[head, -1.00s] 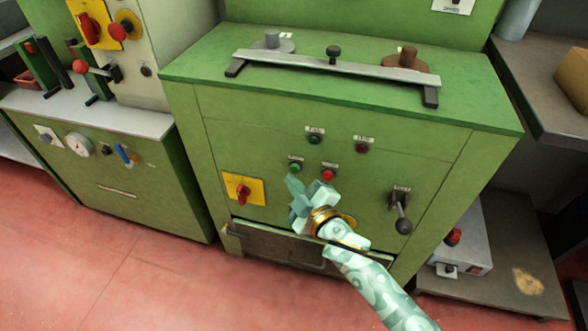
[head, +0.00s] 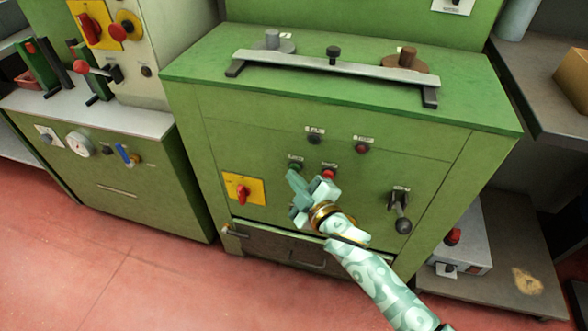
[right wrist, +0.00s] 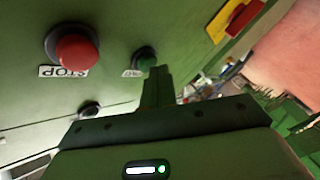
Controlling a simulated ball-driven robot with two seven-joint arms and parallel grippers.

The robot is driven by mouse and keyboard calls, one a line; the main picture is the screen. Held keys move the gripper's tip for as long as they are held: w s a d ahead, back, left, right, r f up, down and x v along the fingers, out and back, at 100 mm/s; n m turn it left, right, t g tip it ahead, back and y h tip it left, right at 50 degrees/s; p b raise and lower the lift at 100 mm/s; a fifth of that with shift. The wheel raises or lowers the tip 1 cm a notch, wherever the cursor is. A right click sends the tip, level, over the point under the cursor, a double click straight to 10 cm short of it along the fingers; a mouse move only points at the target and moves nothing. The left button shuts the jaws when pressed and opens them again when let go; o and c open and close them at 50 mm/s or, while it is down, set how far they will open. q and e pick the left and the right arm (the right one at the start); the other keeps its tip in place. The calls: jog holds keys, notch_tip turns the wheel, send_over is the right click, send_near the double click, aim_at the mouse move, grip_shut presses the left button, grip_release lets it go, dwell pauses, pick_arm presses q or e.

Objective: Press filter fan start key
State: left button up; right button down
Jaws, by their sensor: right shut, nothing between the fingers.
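A green button (head: 295,166) sits on the front of the green cabinet, left of a red button (head: 328,174). In the right wrist view, the green button (right wrist: 145,59) has a partly hidden label that I cannot read. The red button (right wrist: 78,50) there has an upside-down STOP label. My right gripper (head: 292,174) is shut and empty, its tips just below the green button. In the right wrist view the shut fingers (right wrist: 158,72) overlap the button's lower edge; I cannot tell if they touch it. My left gripper is not in view.
The cabinet (head: 230,130) also carries a black button (head: 314,139), a dark red button (head: 362,148), a yellow-backed red switch (head: 243,190) and a black lever (head: 401,212). A metal bar (head: 335,66) lies across its top. Red floor (head: 110,260) is clear at front left.

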jog(key=shift+w+d, duration=0.1)
jog(key=shift+w, duration=0.15)
jog(key=shift+s, duration=0.1)
dwell(0.3)
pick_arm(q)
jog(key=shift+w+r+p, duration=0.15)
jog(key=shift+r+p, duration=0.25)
pick_arm(e)
jog(key=shift+s+a, duration=0.3)
jog(key=shift+s, duration=0.45)
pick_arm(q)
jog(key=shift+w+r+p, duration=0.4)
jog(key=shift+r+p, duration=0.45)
pick_arm(e)
jog(key=s, duration=0.1)
jog(key=s+a, duration=0.1)
jog(key=s, duration=0.2)
jog(key=shift+s+a, duration=0.25)
jog(key=shift+s, duration=0.15)
